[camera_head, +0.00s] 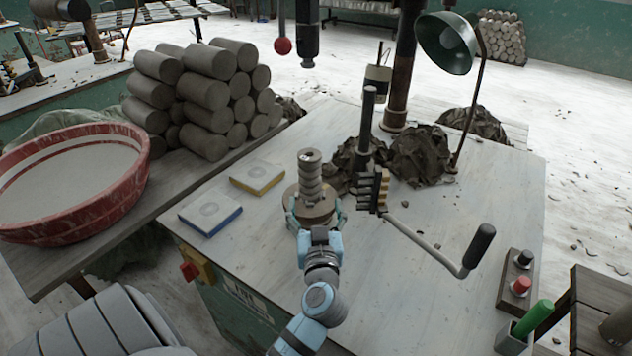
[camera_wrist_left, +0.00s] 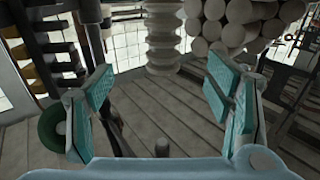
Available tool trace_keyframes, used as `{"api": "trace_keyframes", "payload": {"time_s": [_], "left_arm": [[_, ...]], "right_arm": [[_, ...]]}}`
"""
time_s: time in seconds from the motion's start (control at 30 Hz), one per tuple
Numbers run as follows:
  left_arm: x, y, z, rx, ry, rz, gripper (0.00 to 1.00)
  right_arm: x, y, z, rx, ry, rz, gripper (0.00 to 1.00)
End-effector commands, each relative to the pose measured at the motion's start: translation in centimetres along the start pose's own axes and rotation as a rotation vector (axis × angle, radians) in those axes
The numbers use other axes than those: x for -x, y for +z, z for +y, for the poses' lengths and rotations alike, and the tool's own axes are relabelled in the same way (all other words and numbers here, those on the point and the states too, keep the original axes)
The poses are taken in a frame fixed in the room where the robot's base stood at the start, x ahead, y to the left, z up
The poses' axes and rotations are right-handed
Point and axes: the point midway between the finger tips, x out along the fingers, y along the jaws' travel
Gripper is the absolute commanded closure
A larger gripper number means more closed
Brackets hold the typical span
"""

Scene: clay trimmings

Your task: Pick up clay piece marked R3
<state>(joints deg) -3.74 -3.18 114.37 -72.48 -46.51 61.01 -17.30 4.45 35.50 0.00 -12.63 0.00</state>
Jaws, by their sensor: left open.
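My left gripper (camera_head: 316,214) is open, its two light-blue fingers on either side of a round brown disc (camera_head: 312,211) in the head view. A grey ribbed clay column (camera_head: 309,174) stands upright above the disc. I cannot read R3 on any piece. The left wrist view shows the open gripper (camera_wrist_left: 164,95) with teal pads spread wide and nothing between them. The pale ribbed column (camera_wrist_left: 163,42) is ahead, between and beyond the fingers there. Whether the fingers touch the disc is unclear. My right gripper is not in view.
A stack of clay cylinders (camera_head: 205,90) and a red basin (camera_head: 70,185) stand at left. Two small boxes, yellow (camera_head: 257,177) and blue-edged (camera_head: 210,212), lie nearby. A dark post (camera_head: 367,125), comb-like block (camera_head: 374,190) and crank handle (camera_head: 477,247) stand close at right.

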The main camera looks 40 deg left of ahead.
Motion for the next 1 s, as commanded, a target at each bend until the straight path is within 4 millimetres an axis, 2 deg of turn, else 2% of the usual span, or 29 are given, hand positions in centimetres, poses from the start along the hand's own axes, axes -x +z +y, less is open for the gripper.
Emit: {"api": "trace_keyframes", "payload": {"time_s": [0.23,0.47,0.63,0.73,0.87,0.9,1.0], "left_arm": [[-6.3,-0.7,-0.2,-0.004,-0.005,0.004,0.27],[-9.7,-0.6,-0.3,-0.003,-0.004,0.001,0.27],[-12.9,-0.7,-0.4,-0.002,-0.003,0.002,0.27],[-13.7,-0.6,-0.4,-0.001,-0.002,0.001,0.27],[-13.7,-0.5,-0.4,-0.001,-0.001,0.0,0.27],[-13.7,-0.5,-0.4,-0.001,-0.001,0.001,0.29],[-13.6,-0.5,-0.4,-0.001,-0.001,0.0,0.45]], "right_arm": [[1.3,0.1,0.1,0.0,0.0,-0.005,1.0],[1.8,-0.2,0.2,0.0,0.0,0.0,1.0],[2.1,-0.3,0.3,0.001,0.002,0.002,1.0],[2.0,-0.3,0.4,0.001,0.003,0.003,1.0],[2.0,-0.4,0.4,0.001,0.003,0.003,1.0],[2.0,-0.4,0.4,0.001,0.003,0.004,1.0],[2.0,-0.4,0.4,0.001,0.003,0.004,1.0]]}}
